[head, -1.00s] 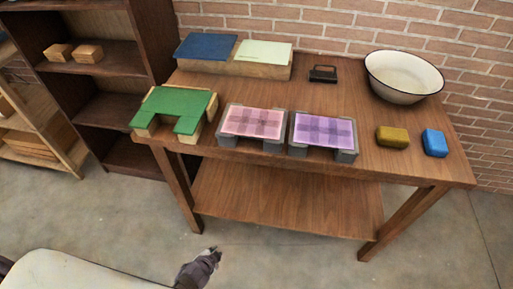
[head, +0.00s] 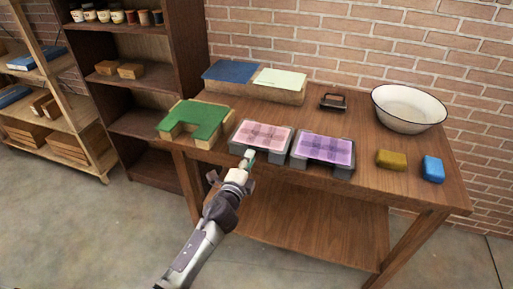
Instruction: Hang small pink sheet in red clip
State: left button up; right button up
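A pink sheet (head: 264,135) with a darker crossed pattern lies flat on a grey block stand near the table's front edge. My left gripper (head: 249,158) reaches up from below, with its pale fingertips at the front edge of the pink sheet's stand. The fingers overlap in this view, so their opening and any contact with the sheet cannot be told. A purple sheet (head: 325,148) lies on a matching grey stand just to the right. No red clip shows in this view. My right gripper is not in view.
The wooden table (head: 372,188) also bears a green-topped block (head: 194,118), a blue sheet (head: 231,71), a pale green sheet (head: 281,78), a black-handled tool (head: 332,101), a white basin (head: 408,105), a mustard block (head: 391,159) and a blue block (head: 432,169). Shelves (head: 140,88) stand left.

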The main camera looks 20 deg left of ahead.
aim_at(257, 145)
pick_arm(q)
jog(key=w, duration=0.2)
jog(key=w+b, duration=0.1)
jog(key=w, duration=0.1)
jog(key=w+b, duration=0.1)
jog(key=w, duration=0.2)
jog(key=shift+d, duration=0.25)
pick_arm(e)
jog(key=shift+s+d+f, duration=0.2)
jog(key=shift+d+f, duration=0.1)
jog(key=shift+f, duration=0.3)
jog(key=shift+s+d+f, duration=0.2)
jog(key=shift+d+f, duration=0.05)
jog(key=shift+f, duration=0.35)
pick_arm(q)
grip_shut()
notch_tip(257, 145, up, 3)
jog(key=p, duration=0.3)
jog(key=shift+r, duration=0.2)
jog(key=shift+s+f, duration=0.1)
jog(key=shift+f, duration=0.05)
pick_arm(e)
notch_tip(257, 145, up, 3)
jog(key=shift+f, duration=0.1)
